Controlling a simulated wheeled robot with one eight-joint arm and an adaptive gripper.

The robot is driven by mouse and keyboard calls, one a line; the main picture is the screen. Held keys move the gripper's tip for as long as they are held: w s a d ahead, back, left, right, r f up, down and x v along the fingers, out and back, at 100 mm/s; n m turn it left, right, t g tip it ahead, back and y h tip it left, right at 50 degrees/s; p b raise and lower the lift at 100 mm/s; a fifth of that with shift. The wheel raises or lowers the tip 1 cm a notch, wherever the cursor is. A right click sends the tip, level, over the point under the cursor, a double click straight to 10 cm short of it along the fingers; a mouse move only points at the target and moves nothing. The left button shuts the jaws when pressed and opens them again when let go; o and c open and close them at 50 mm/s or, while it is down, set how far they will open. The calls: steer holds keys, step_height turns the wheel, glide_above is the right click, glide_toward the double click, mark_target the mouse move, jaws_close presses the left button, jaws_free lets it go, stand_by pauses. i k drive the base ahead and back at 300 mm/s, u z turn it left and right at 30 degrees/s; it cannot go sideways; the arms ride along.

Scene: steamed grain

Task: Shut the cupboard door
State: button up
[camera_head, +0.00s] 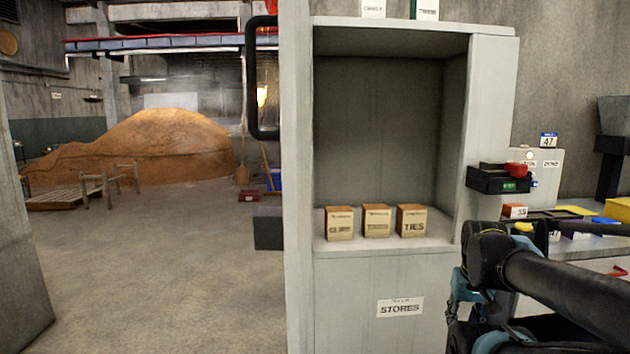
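The grey cupboard (490,120) stands in the middle of the camera_head view, its upper compartment open at the front. What looks like its door (296,180) stands open at the left side, seen nearly edge-on, with a large black handle (251,85) sticking out to the left. Three small boxes (376,222) stand in a row on the compartment floor. A STORES label (400,307) is on the panel below. My black arm reaches in from the lower right. My gripper (485,325), with teal parts, is low in front of the cupboard's right side, apart from the door. Its fingertips are not clear.
A dark box with a red top (497,179) juts out at the cupboard's right edge. A cluttered bench (600,252) stands to the right.

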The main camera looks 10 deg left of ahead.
mark_target(286, 227)
steer(key=z, duration=0.75)
steer(key=k, duration=2.8)
steer(key=u, duration=0.9)
steer(key=i, duration=1)
steer(key=z, duration=0.05)
